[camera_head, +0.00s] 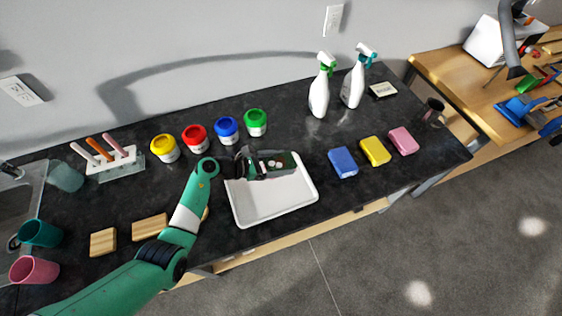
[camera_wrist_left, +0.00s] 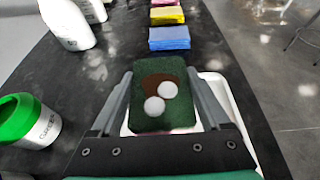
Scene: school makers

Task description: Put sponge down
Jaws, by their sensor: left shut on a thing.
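A dark green sponge-like block with a brown patch and two white round spots, the held sponge (camera_wrist_left: 178,74), is between the fingers of my left gripper (camera_wrist_left: 165,92) in the left wrist view. In the head view the sponge (camera_head: 283,157) is over the back edge of the white tray (camera_head: 270,207), and my left gripper (camera_head: 262,163) is shut on it. I cannot tell the exact gap between the sponge and the tray. My right gripper is in neither view.
Blue (camera_head: 343,162), yellow (camera_head: 375,151) and pink (camera_head: 403,141) sponges lie right of the tray. Several paint pots, such as the green one (camera_head: 255,122), stand behind it. Spray bottles (camera_head: 319,92) stand further back. Two wooden blocks (camera_head: 103,242) lie at front left.

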